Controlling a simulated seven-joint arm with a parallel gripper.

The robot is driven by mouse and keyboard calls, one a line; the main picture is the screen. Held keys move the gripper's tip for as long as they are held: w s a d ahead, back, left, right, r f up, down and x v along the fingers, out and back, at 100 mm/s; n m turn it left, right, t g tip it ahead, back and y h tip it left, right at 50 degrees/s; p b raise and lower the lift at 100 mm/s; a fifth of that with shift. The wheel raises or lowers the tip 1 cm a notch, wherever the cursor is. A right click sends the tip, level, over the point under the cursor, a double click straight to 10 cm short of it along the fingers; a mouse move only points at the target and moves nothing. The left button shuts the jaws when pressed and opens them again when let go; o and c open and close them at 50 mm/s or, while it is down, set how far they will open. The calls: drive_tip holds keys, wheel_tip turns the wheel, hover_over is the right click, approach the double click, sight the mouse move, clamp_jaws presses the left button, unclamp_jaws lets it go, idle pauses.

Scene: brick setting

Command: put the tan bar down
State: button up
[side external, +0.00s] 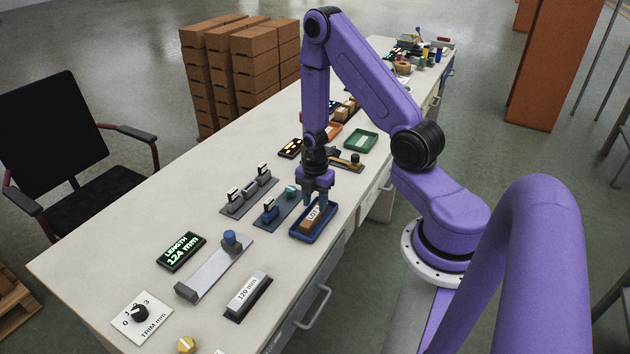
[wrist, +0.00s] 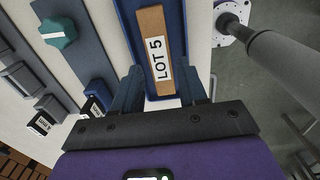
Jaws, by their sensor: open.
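The tan bar (side external: 309,223) lies in a blue tray (side external: 327,228) near the table's front edge. In the wrist view the tan bar (wrist: 150,28) shows a white label reading "LOT 5" and lies lengthwise inside the blue tray (wrist: 182,30). My gripper (side external: 317,196) is directly over the tray, pointing down. In the wrist view my open gripper (wrist: 161,88) has one finger on each side of the bar's near end. I cannot tell whether the fingers touch the bar or the tray.
Left of the tray are a fixture with blue and teal blocks (side external: 270,213) and a grey fixture (side external: 248,196). A green tray (side external: 360,141) and an orange tray (side external: 331,133) stand farther back. A length display (side external: 181,251) and a "120 mm" block (side external: 247,296) are nearer the camera.

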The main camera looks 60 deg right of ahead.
sight(315, 214)
wheel_tip(315, 214, up, 8)
drive_tip(key=s+a+r+m, duration=0.1)
drive_tip(key=s+a+r, duration=0.1)
drive_tip(key=a+r, duration=0.4)
drive_tip(key=s+a+r+m, duration=0.1)
drive_tip(key=s+a+r, duration=0.15)
drive_tip(key=a, duration=0.65)
drive_tip(key=s+a+r+m, duration=0.1)
drive_tip(key=s+a+r, duration=0.2)
drive_tip(key=s, duration=0.4)
drive_tip(key=s+a+r+m, duration=0.2)
drive_tip(key=s+r, duration=0.3)
drive_tip(key=s, duration=0.3)
drive_tip(key=shift+a+r, duration=0.15)
drive_tip(key=shift+a, duration=0.3)
